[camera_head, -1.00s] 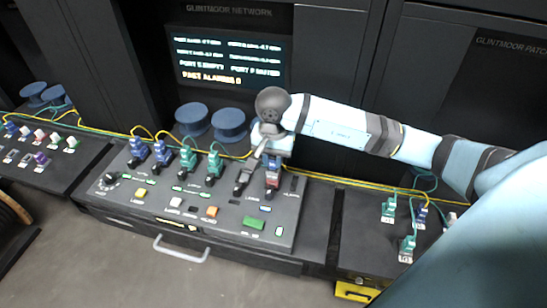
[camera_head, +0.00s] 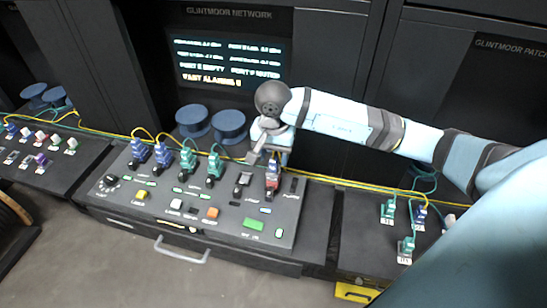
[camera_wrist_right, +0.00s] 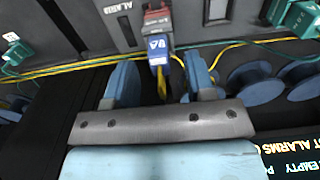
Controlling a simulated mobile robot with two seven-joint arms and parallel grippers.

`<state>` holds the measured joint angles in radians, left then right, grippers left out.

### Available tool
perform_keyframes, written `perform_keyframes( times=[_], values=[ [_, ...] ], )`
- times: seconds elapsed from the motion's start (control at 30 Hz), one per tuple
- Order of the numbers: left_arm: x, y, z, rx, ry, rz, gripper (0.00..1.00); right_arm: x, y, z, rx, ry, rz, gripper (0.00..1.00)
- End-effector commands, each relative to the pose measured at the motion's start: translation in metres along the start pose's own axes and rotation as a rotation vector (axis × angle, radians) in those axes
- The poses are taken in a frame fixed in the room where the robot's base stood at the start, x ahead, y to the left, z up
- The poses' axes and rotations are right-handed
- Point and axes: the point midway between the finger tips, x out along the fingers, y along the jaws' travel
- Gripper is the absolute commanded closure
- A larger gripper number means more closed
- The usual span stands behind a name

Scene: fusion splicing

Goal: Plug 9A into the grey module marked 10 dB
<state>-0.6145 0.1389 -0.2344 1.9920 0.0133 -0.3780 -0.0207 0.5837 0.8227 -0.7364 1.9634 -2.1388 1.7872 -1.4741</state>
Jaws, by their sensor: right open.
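A blue plug (camera_wrist_right: 158,47) with a white label, which looks like 9A upside down, sits in a reddish-brown module (camera_wrist_right: 157,17) in the right wrist view. A yellow cable runs from it. In the head view the reddish module (camera_head: 272,181) is at the right of the console's back row. A grey module (camera_head: 243,180) stands just left of it; its marking is too small to read. My right gripper (camera_wrist_right: 160,82) is open, with one finger on each side of the plug and cable; contact is not visible. In the head view its wrist (camera_head: 272,130) partly hides the plug.
Other blue and green plugs (camera_head: 187,160) stand left in the same row. Yellow and green cables (camera_head: 330,182) run along the console's back edge. Blue spools (camera_head: 229,124) stand behind. Side panels with more plugs flank the console (camera_head: 180,228). A screen (camera_head: 228,62) stands at the back.

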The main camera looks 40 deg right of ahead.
Motion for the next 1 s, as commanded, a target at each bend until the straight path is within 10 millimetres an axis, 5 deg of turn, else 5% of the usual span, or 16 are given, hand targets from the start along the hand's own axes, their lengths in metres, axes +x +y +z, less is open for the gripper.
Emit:
perform_keyframes(
  times=[0.1,0.4,0.6,1.0],
  values=[
    [-0.010,0.001,-0.016,0.000,0.002,0.001,1.00,-0.036,0.000,-0.001,-0.002,0.003,-0.001,0.50],
    [-0.023,-0.002,-0.036,0.004,0.012,-0.008,1.00,-0.095,0.000,0.000,-0.001,0.002,-0.001,0.50],
    [-0.025,-0.007,-0.035,0.003,0.006,-0.017,1.00,-0.111,0.000,0.000,0.000,0.001,0.001,0.50],
    [-0.025,-0.004,-0.033,0.000,0.000,-0.014,1.00,-0.112,0.000,0.000,0.000,0.000,0.001,0.50]
  ],
)
